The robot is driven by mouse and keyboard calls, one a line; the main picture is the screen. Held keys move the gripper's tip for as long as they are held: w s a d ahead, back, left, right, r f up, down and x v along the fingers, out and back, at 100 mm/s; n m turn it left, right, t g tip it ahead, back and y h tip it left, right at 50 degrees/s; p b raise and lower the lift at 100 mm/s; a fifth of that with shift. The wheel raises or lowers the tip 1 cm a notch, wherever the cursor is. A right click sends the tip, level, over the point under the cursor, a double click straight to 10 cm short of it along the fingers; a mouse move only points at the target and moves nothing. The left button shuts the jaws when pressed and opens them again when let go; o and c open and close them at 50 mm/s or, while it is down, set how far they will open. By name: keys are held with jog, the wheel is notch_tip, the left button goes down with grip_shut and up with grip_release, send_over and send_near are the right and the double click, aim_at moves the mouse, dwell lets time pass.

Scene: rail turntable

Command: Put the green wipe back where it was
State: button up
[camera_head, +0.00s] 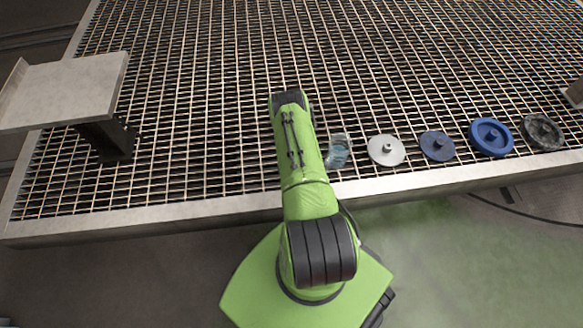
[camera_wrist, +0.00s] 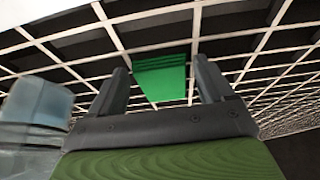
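The green wipe (camera_wrist: 162,80) shows in the wrist view as a bright green piece in front of the dark grating, between the two fingers of my gripper (camera_wrist: 162,84). The fingers are spread wide, with narrow gaps between them and the wipe. I cannot tell whether the wipe lies on the grating or hangs a little above it. In the head view my green arm reaches over the grating's near edge and hides both the gripper and the wipe.
A clear bluish container (camera_head: 338,150) stands right of my arm; it looms at the wrist view's left (camera_wrist: 36,105). A white disc (camera_head: 386,150), a dark blue disc (camera_head: 437,146), a blue wheel (camera_head: 491,137) and a dark wheel (camera_head: 542,132) follow. A grey platform (camera_head: 75,88) stands left.

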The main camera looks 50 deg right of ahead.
jog(key=shift+o, duration=0.5)
jog(key=shift+r, duration=0.15)
